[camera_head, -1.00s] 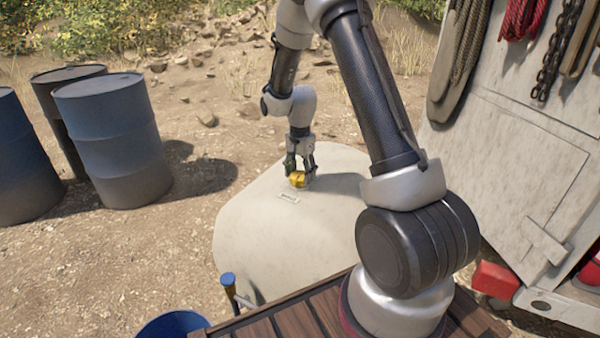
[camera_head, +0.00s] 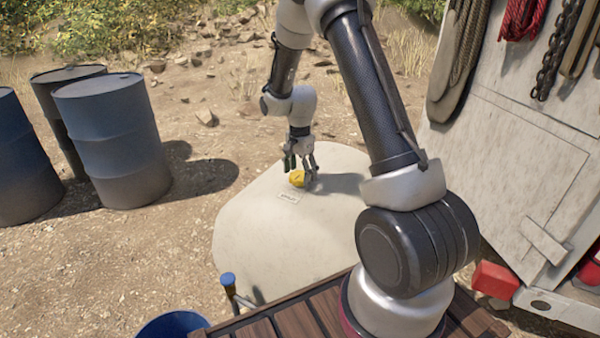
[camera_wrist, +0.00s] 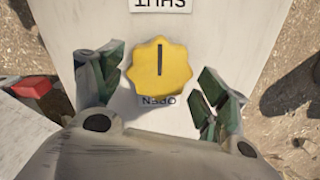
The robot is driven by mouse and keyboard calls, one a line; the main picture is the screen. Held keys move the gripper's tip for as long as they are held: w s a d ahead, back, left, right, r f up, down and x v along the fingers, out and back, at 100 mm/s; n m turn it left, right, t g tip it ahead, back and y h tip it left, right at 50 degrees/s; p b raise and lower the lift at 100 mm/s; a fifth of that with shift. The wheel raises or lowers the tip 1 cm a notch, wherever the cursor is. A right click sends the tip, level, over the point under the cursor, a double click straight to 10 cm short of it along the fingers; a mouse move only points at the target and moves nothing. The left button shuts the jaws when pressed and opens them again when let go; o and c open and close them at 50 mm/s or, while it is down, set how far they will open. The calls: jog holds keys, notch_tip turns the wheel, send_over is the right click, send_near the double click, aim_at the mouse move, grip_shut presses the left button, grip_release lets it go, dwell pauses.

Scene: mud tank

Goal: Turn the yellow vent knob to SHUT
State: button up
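The yellow vent knob (camera_head: 297,178) sits on top of the pale tank (camera_head: 255,240). In the wrist view, the knob (camera_wrist: 160,85) has a scalloped rim, and its black line runs toward the upside-down SHUT label (camera_wrist: 160,4) at the top edge. In the wrist view there is a visible gap between the knob and each finger.
Blue barrels (camera_head: 112,140) stand on the dirt at left. A pale panel (camera_head: 520,150) with hanging ropes and a chain is at right, with a red box (camera_head: 495,279) below. A blue bucket (camera_head: 172,325) is at the front. The tank top around the knob looks clear.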

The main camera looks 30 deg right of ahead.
aim_at(300, 175)
dwell(0.3)
notch_tip(300, 175, up, 12)
dwell(0.4)
dwell(0.4)
